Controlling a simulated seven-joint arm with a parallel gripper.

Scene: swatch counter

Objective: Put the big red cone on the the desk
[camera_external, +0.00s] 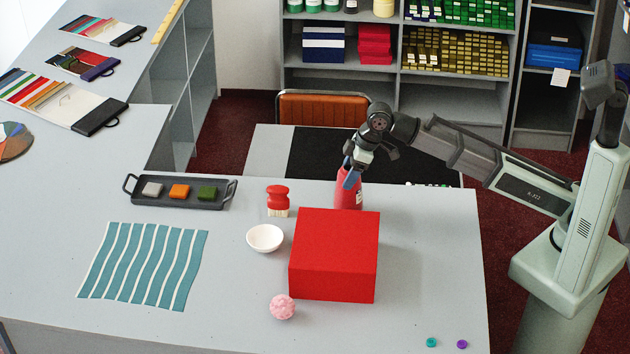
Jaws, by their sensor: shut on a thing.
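My gripper (351,180) points down behind the large red box and is shut on the upper part of a red, bottle-like thing (347,199). That thing narrows toward its top and has a small white mark on its right side. It looks upright. The box hides its lower end, so I cannot tell whether it touches the desk. No other red thing in view looks like a cone. The grey desk (430,270) fills the foreground.
The red box (334,255) stands in front of my gripper. A white bowl (265,238), a red-handled brush (278,200), a pink ball (282,307) and a dark tray (210,203) lie to the left. A teal striped cloth (145,265) lies flat. The desk's right side is mostly clear.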

